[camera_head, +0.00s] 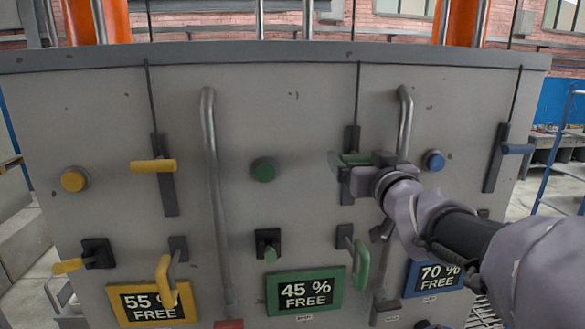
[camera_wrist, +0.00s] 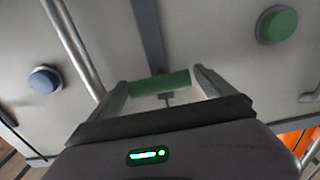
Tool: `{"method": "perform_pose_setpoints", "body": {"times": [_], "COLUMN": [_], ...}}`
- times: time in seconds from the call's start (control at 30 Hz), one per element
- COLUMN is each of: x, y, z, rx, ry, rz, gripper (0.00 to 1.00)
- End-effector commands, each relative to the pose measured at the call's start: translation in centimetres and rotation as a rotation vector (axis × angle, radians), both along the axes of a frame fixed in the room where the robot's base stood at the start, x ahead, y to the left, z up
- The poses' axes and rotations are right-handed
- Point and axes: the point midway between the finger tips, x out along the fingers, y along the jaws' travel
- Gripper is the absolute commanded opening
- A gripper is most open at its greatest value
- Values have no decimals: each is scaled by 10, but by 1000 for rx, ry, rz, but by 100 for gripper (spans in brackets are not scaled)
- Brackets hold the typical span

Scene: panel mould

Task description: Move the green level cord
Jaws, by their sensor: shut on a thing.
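The green level cord is a dark cord (camera_head: 358,95) that runs down the grey panel to a green cross handle (camera_head: 354,159) on a dark vertical slot plate. My gripper (camera_head: 348,172) is at this handle, in front of the panel, and partly hides it and the lower slot. In the wrist view the green handle (camera_wrist: 161,84) lies across between the two fingertips of my gripper (camera_wrist: 160,88), which is shut on it.
A yellow cord handle (camera_head: 153,166) is to the left and a blue one (camera_head: 517,149) to the right. Vertical pipes (camera_head: 212,180) stand out from the panel (camera_head: 300,130). Yellow, green and blue buttons, levers and "FREE" signs (camera_head: 305,291) are around and below.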

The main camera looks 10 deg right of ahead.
Motion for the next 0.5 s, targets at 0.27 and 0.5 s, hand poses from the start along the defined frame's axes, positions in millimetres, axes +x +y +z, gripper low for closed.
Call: {"method": "perform_pose_setpoints", "body": {"times": [0.27, 0.5], "x": [0, 0], "y": [0, 0], "z": [14, 15], "rx": [-1, -1], "ry": [-4, -7], "rz": [1, 1], "gripper": [21, 100]}}
